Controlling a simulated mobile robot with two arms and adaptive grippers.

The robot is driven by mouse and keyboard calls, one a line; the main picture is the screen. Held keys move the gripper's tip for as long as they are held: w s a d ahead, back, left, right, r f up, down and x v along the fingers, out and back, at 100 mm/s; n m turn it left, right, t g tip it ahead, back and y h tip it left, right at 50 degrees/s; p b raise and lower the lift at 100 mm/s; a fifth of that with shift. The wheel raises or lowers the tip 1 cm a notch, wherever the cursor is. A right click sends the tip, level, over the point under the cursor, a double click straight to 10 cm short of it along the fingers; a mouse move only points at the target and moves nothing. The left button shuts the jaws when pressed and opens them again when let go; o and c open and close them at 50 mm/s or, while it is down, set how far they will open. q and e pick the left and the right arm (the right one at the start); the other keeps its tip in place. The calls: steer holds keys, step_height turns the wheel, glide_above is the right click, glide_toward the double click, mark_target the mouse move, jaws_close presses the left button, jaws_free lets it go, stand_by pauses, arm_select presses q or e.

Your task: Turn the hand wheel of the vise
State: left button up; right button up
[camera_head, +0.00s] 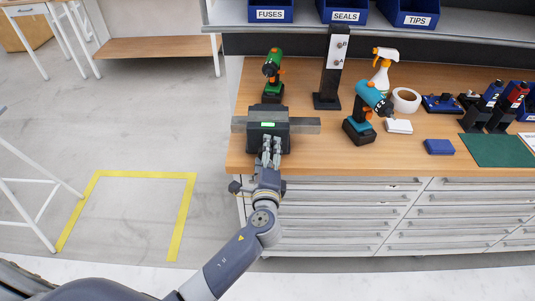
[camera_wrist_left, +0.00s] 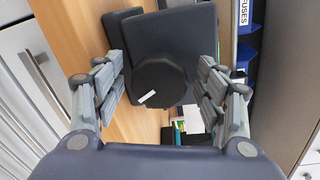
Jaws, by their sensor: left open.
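The vise (camera_head: 268,118) is a dark grey block with a green display on top and grey bars out to both sides. It stands at the left end of the workbench, at its front edge. In the left wrist view, a round black part (camera_wrist_left: 158,80) with a small white mark, seemingly the hand wheel, faces the camera before the dark vise body (camera_wrist_left: 190,28). My left gripper (camera_head: 271,150) is at the front of the vise. Its open fingers lie on either side of the round part, with visible gaps. In the head view, the wheel is hidden. My right gripper is not in view.
A green-orange drill (camera_head: 272,70) stands behind the vise, and a dark upright stand (camera_head: 332,70) behind it to the right. A teal drill (camera_head: 362,115) stands close to the right. Drawers (camera_head: 350,215) lie below the bench edge. Open floor (camera_head: 140,140) is at left.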

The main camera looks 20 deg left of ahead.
arm_select(q)
steer(key=v, duration=1.2)
stand_by(0.3)
steer(key=s+a+f+n+g+h, duration=0.15)
steer(key=s+f+g, duration=0.25)
steer(key=f, duration=1.2)
steer(key=s+f+n+g+h, duration=0.2)
steer(key=s+f+g, duration=0.25)
steer(key=f, duration=1.15)
steer(key=s+a+f+n+g, duration=0.2)
steer(key=s+f+n, duration=0.2)
steer(key=s+f, duration=0.3)
steer(key=s+a+f+n+g, duration=0.2)
steer(key=s+f, duration=0.5)
steer(key=s, duration=0.6)
steer(key=s+a+f+n+g+h, duration=0.1)
steer(key=s+a+f+n+g, duration=0.2)
steer(key=s+f, duration=0.4)
steer(key=s+a+n, duration=0.1)
steer(key=s+n, duration=0.1)
steer(key=s, duration=0.2)
steer(key=shift+n, duration=0.35)
